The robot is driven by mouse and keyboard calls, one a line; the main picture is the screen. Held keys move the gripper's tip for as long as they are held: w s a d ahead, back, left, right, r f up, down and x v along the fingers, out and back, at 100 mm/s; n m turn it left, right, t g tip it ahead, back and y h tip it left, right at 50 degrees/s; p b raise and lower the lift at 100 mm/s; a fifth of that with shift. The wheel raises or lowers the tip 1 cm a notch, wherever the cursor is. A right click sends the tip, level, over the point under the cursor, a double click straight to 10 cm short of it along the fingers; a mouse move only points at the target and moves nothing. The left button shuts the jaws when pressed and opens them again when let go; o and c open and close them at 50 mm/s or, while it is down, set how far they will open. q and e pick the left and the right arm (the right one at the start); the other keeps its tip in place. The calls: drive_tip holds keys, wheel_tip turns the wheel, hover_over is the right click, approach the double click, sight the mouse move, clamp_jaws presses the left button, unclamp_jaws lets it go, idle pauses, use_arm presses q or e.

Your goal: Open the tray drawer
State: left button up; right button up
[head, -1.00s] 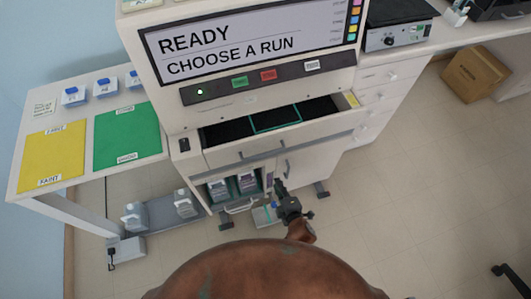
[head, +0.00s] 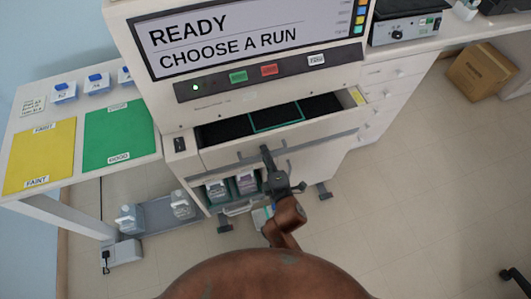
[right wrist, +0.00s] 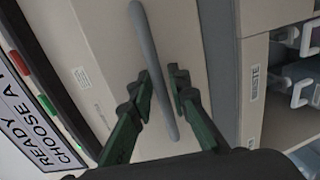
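The tray drawer is in the front of the staining machine; its pale front (head: 225,157) carries a grey horizontal handle (head: 250,158). Above this front, a dark recess (head: 235,130) with a teal-outlined section shows. My right gripper (head: 266,152) reaches up to the handle in the head view. In the right wrist view, the grey handle bar (right wrist: 150,55) runs between the two green fingers of my right gripper (right wrist: 160,90). The fingers are apart, with gaps visible beside the bar. My left gripper is not in view.
Below the drawer, an open bay holds bottles (head: 246,183), with a WASTE label (right wrist: 255,82) beside it in the wrist view. A side table with a yellow mat (head: 40,155) and green mat (head: 118,135) stands left.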

drive_tip(key=shift+c, duration=0.7)
clamp_jaws()
